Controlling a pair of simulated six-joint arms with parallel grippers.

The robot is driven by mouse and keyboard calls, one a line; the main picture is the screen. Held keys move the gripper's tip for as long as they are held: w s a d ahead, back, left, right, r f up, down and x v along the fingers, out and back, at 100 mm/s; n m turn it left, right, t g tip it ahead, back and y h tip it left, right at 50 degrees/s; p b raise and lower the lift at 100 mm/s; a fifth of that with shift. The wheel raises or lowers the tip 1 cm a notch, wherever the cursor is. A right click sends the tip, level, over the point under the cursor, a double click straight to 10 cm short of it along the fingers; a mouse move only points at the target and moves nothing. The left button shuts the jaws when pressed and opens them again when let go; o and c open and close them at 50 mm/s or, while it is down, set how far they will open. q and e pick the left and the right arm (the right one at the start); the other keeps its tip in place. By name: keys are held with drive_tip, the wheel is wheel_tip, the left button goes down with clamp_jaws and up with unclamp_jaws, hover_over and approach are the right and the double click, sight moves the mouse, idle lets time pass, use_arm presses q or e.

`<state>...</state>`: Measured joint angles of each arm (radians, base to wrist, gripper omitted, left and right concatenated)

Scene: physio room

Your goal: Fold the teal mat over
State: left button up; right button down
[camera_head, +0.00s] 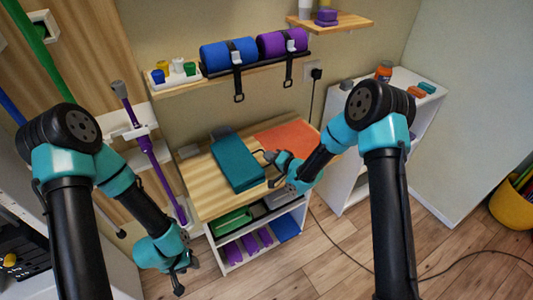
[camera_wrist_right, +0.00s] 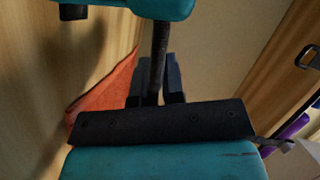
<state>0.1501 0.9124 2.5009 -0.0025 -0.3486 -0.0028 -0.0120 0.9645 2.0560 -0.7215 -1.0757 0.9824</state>
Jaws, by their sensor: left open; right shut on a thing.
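My right gripper (camera_head: 273,158) is at the mat's right side. In its wrist view, the fingers (camera_wrist_right: 157,92) are shut at the dark strip, which hides their tips. My left gripper (camera_head: 178,277) is open and empty, low in front of the shelf unit, away from the mat.
An orange mat (camera_head: 288,138) lies behind my right gripper on the wooden top (camera_head: 205,193). A wall shelf above carries a blue roll (camera_head: 228,53) and a purple roll (camera_head: 282,42), with straps hanging. A white shelf (camera_head: 350,175) stands to the right.

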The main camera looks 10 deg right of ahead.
drive_tip(key=shift+f, duration=0.3)
drive_tip(key=c, duration=1.5)
unclamp_jaws()
drive_tip(key=shift+a, duration=0.1)
drive_tip(key=v, duration=1.7)
drive_tip(key=shift+d, duration=0.2)
